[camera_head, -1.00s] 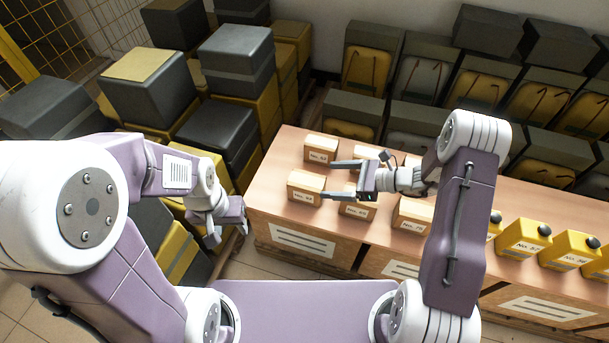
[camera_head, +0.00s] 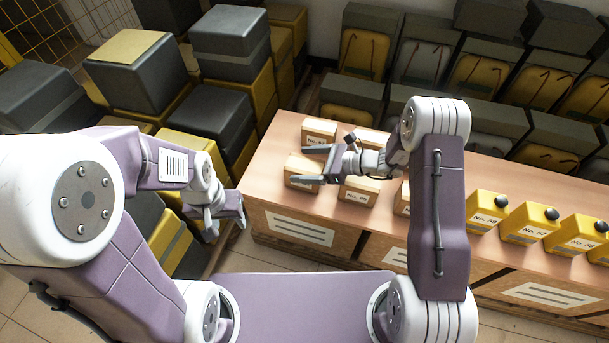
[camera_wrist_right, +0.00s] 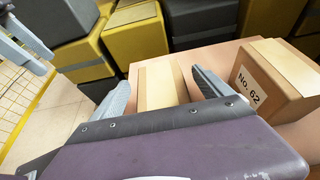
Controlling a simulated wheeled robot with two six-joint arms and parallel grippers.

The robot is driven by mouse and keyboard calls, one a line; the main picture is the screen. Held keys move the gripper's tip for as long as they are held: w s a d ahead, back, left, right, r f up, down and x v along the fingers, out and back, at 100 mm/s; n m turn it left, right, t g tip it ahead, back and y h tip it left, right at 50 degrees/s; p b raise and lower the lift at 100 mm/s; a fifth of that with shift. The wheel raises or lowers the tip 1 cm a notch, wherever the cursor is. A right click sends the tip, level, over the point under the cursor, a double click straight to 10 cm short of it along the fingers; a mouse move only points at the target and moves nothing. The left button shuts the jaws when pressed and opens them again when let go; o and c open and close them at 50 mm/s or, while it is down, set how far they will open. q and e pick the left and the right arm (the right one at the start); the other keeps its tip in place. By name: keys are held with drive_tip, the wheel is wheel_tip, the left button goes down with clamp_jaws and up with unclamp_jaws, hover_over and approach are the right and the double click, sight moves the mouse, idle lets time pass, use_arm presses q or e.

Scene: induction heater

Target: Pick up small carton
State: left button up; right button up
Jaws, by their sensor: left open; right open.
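Small brown cartons with light tape stand on the wooden table (camera_head: 262,165). My right gripper (camera_head: 298,165) is open, its fingers on either side of the front-left carton (camera_head: 305,167). In the right wrist view this carton (camera_wrist_right: 161,84) lies between the open fingertips (camera_wrist_right: 160,85), with no clear grip on it; its lower part is hidden by my wrist. My left gripper (camera_head: 226,226) is open and empty, left of the table.
More cartons (camera_head: 358,190) stand to the right of the front-left one, partly behind my right arm. Yellow numbered boxes (camera_head: 528,222) line the table's right part. Dark and yellow crates (camera_head: 230,45) are stacked at left and back (camera_head: 430,60).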

drive_tip(key=c, duration=1.9)
wheel_tip(320, 180, up, 10)
drive_tip(key=p, duration=0.4)
drive_tip(key=shift+p, duration=0.3)
